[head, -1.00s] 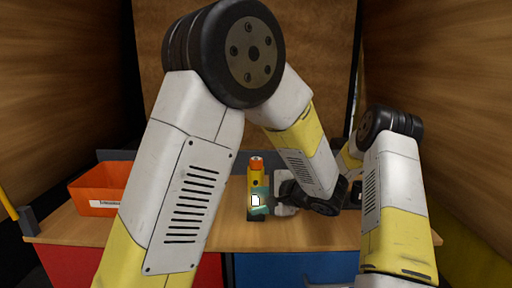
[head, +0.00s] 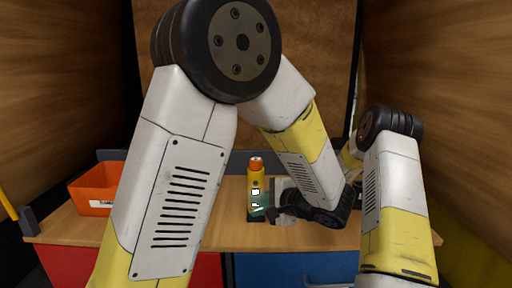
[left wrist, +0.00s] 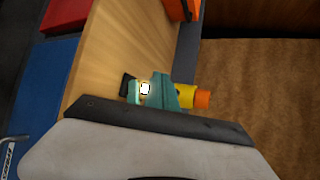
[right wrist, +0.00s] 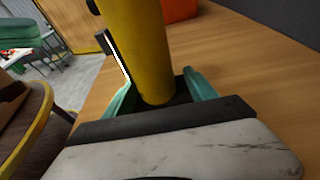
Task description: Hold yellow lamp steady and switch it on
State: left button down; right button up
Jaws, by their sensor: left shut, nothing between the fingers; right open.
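The yellow lamp (head: 256,180) with an orange top stands upright on the table, with a bright white patch on its front. I cannot tell whether it is lit. My left gripper (head: 264,209) comes in from the right, shut and empty, its teal fingertips at the lamp's front, partly over the white patch. In the left wrist view the shut fingers (left wrist: 157,85) overlap the lamp (left wrist: 186,96); contact is unclear. My right gripper (right wrist: 160,84) is open, with one finger on each side of the lamp's lower body (right wrist: 138,45). In the head view, it is mostly hidden behind my left arm.
An orange bin (head: 97,190) with a label stands at the table's left. The table (head: 205,228) is clear between bin and lamp. Red (head: 190,272) and blue (head: 270,268) fronts are below its edge. Wooden walls stand on both sides.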

jog(key=shift+s+d+f, duration=0.1)
jog(key=shift+s+f, duration=0.05)
jog(key=shift+f, duration=0.15)
